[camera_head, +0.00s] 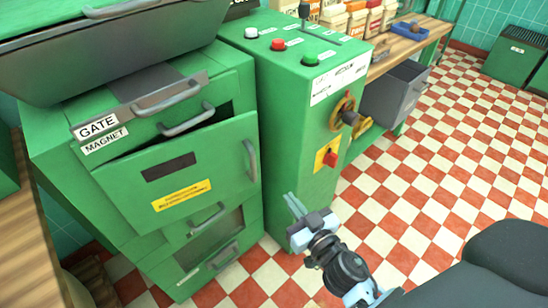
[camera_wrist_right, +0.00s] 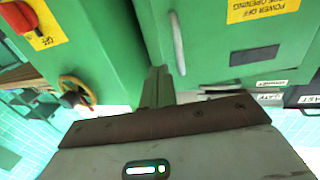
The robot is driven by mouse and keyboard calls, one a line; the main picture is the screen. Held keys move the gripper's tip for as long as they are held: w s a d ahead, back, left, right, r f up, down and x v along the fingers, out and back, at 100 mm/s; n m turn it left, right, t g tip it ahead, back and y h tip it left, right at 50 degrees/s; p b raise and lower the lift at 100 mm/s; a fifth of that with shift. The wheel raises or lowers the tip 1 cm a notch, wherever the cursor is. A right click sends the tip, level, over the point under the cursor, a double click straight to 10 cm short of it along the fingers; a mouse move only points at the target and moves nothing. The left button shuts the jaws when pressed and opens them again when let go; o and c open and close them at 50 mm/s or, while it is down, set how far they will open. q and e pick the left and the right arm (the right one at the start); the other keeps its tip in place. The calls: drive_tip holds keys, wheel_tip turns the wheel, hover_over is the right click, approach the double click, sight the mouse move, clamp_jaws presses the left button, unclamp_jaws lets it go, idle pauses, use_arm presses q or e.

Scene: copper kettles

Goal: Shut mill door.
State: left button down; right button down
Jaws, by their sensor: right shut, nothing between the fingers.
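The mill door (camera_head: 205,170) is a green panel with a dark window, a yellow label and an upright handle (camera_head: 251,160) near its right edge. It stands ajar, with a dark wedge-shaped gap along its top that is wider at the right. My right gripper (camera_head: 294,205) is shut and empty, to the right of and below the door handle, in front of the control cabinet. In the right wrist view the picture is turned over; the shut fingers (camera_wrist_right: 157,86) point up beside the door handle (camera_wrist_right: 178,43), and no clear contact shows. My left gripper is not in view.
The green control cabinet (camera_head: 300,85) has buttons on top, a yellow handwheel (camera_head: 343,113) and a red switch (camera_head: 328,158). Lower panels with handles (camera_head: 207,219) lie below.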

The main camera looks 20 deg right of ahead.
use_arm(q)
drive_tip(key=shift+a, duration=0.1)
use_arm(e)
approach(258, 158)
drive_tip(key=w, duration=0.6)
drive_tip(key=shift+w+a, duration=0.35)
